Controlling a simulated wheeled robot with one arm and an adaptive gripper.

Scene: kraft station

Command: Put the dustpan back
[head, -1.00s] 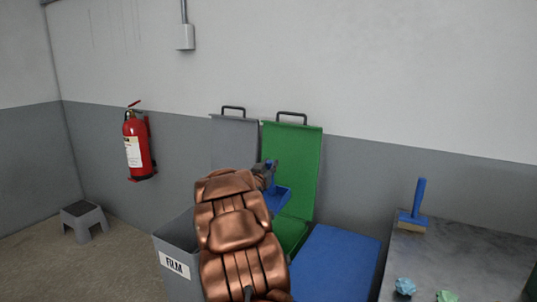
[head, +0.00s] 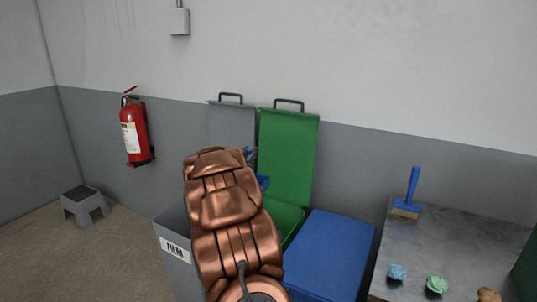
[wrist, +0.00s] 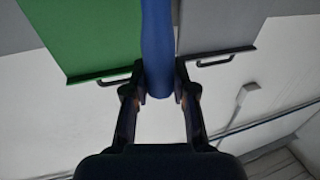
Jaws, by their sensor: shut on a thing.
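The blue dustpan shows only in small part in the head view (head: 262,182), just right of my copper-coloured arm, in front of the open green lid. My arm hides most of it. In the wrist view, my gripper (wrist: 159,97) is shut on its blue handle (wrist: 157,40), which runs up out of the top of the picture. In the head view, the gripper is mostly hidden behind my arm. A blue brush (head: 413,190) stands with its handle up on the metal table (head: 450,245) at the right.
The grey FILM bin (head: 172,240) and the green bin (head: 288,218) have their lids raised against the wall. A blue closed lid (head: 328,255) lies right of them. Crumpled pieces (head: 397,272) lie on the table. A fire extinguisher (head: 135,135) and grey step stool (head: 84,206) are at left.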

